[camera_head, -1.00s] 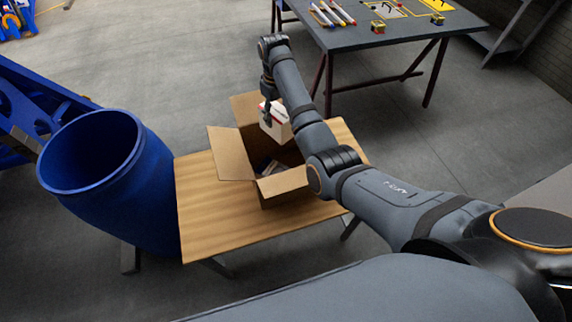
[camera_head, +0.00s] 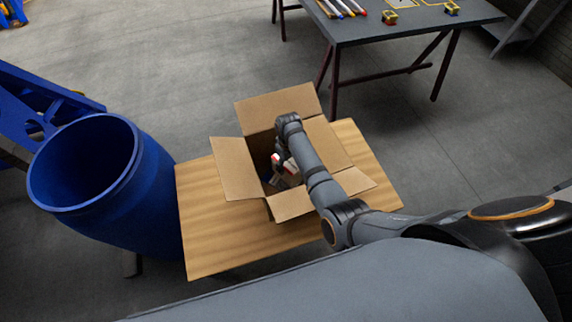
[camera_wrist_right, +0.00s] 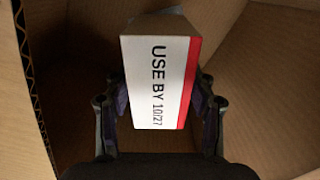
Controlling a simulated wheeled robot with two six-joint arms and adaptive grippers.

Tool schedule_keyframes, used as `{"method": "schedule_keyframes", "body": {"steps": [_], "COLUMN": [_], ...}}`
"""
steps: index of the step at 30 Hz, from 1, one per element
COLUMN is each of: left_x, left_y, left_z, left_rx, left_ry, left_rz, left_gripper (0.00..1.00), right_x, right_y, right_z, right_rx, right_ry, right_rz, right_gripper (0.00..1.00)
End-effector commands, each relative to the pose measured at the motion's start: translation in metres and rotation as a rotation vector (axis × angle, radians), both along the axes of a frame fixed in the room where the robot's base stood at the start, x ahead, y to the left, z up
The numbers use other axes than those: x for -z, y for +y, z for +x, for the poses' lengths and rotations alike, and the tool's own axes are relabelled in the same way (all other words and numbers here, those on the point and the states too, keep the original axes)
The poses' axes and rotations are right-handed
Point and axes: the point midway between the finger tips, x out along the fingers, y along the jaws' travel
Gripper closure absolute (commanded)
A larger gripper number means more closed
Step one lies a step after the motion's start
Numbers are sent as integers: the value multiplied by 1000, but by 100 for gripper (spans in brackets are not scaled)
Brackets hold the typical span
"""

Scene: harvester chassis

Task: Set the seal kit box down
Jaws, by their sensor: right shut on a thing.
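The seal kit box is a small white carton with a red stripe (camera_wrist_right: 160,85), marked "USE BY 10/27" in the right wrist view. My right gripper (camera_wrist_right: 160,105) is shut on it, with a finger on each side. In the head view the white and red carton (camera_head: 291,168) shows partly, down inside the open cardboard box (camera_head: 238,168), beneath my right wrist. Cardboard walls surround the carton in the wrist view. Whether its underside touches anything is hidden. My left gripper is not in view.
The cardboard box stands with flaps spread on a wooden-topped table (camera_head: 205,235). A large blue pipe elbow (camera_head: 150,190) is close at the left. A dark table (camera_head: 420,25) with markers and small yellow items stands behind. Bare tabletop shows left of the box.

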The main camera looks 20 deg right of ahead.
Motion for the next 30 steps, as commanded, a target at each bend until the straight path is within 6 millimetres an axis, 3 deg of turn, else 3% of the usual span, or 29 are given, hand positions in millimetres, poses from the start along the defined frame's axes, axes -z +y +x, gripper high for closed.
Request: {"method": "schedule_keyframes", "body": {"steps": [5,12,22,30], "left_x": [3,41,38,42], "left_y": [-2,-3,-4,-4], "left_z": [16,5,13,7], "left_rx": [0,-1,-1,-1], "left_ry": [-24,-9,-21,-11], "left_rz": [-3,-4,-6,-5], "left_gripper": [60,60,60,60], "right_x": [5,47,45,54], "right_y": [0,2,3,3], "right_z": [-2,-9,-9,-9], "right_rx": [-1,-4,-4,-4], "right_ry": [0,0,0,0], "right_rz": [1,1,0,0], "right_gripper": [89,89,89,89]}}
